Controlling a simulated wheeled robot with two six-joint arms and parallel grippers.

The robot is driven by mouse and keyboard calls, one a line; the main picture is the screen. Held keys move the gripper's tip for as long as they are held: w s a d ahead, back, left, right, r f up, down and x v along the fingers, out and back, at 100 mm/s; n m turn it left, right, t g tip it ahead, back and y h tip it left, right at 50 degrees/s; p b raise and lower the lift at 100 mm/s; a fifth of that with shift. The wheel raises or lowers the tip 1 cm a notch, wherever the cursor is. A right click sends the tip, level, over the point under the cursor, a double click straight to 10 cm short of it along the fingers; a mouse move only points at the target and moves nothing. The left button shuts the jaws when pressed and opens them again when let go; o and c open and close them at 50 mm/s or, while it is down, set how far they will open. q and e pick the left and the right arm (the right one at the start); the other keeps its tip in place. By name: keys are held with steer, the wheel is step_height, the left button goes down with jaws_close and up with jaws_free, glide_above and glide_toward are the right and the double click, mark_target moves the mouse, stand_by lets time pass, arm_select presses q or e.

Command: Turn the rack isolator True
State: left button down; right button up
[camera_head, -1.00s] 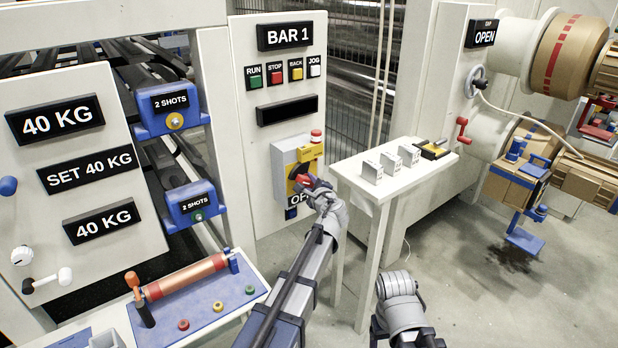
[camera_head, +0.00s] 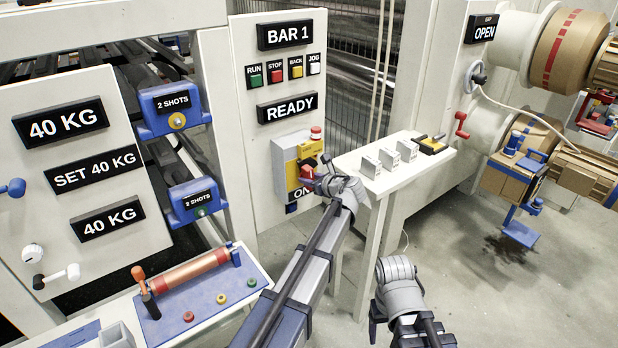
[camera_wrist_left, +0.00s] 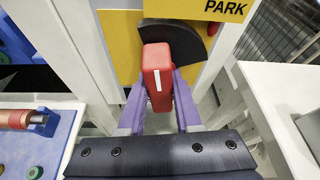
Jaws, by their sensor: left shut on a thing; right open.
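The rack isolator (camera_head: 283,158) is a grey box with a yellow face on the panel under the BAR 1 sign. Its red handle (camera_head: 306,171) shows large in the left wrist view (camera_wrist_left: 157,70), with its white mark running up and down the picture. My left gripper (camera_head: 318,180) is shut on this handle, one purple finger on each side. The gripper partly covers the isolator's black label, which reads ON. My right gripper (camera_head: 376,318) is low in the head view, away from the isolator; its fingers are mostly hidden.
The display (camera_head: 287,108) reads READY, below the RUN, STOP, BACK and JOG buttons. A white table (camera_head: 425,165) with small blocks stands right of the isolator. A blue-topped console (camera_head: 215,300) stands at lower left.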

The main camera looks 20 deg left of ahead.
mark_target(312, 178)
arm_select(q)
steer(key=shift+f+m+g, duration=0.1)
steer(key=shift+m+g, duration=0.2)
steer(key=shift+s, duration=0.1)
stand_by(0.4)
steer(key=c, duration=0.6)
jaws_free()
steer(key=shift+y, duration=0.3)
steer(key=shift+d, duration=0.1)
steer(key=p+v, duration=0.1)
steer(key=v, duration=0.2)
steer(key=p+v, duration=0.1)
steer(key=v, duration=0.2)
steer(key=shift+r+p, duration=0.3)
steer(key=shift+p, duration=0.1)
steer(key=shift+s+d+r, duration=0.15)
steer(key=shift+s+d, duration=0.3)
steer(key=shift+d, duration=0.1)
